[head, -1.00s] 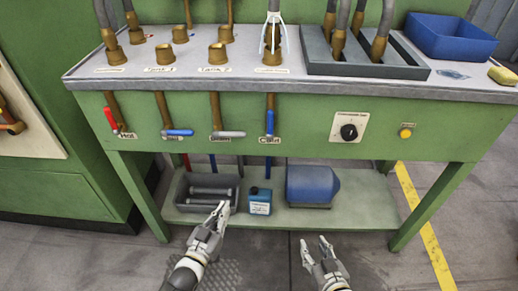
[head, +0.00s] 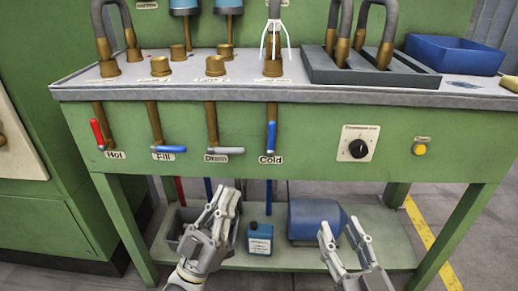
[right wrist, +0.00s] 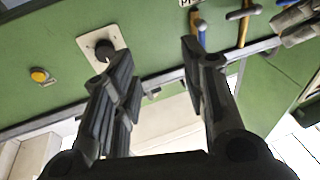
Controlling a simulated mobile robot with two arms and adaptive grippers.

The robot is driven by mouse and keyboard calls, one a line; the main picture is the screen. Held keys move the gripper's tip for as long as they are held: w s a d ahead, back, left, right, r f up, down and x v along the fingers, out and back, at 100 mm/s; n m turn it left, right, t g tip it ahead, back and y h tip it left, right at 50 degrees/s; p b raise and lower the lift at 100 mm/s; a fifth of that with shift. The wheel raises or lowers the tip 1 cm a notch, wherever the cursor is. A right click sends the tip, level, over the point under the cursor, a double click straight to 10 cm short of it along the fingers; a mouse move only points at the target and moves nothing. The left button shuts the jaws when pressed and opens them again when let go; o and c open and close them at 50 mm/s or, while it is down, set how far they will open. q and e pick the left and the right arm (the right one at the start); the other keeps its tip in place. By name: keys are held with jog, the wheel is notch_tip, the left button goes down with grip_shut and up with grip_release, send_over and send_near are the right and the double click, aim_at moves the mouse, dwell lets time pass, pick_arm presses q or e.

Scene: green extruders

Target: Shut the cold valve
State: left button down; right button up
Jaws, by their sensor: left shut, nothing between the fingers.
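The cold valve's blue handle (head: 271,137) hangs straight down in line with its brass pipe, above the "Cold" label (head: 270,160), on the green bench front. In the right wrist view a blue handle (right wrist: 198,32) at the top looks like the same one. My left gripper (head: 229,197) is shut and empty, below and left of the cold handle and apart from it. My right gripper (head: 339,226) is open and empty, lower and to the right of the handle. Its two spread fingers (right wrist: 150,70) show in the right wrist view with nothing between them.
Left of Cold are the grey drain handle (head: 229,151) and blue fill handle (head: 167,149), both horizontal, and the slanted red hot handle (head: 97,133). A black knob (head: 358,149) and yellow button (head: 420,149) are to the right. A blue bottle (head: 260,238) stands on the lower shelf.

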aim_at(272, 138)
pick_arm(q)
jog(key=w+d+f+b+x, duration=0.1)
jog(key=f+b+x, duration=0.1)
jog(key=x, duration=1)
jog(key=shift+w+d+r, duration=0.2)
jog(key=shift+w+d, duration=0.05)
jog(key=shift+w, duration=0.35)
pick_arm(e)
jog(key=s+r+t+y, duration=0.2)
jog(key=s+r+t, duration=0.2)
jog(key=r+t, duration=0.2)
jog(key=shift+r, duration=1.3)
jog(key=shift+w+a, duration=0.1)
jog(key=shift+w, duration=0.05)
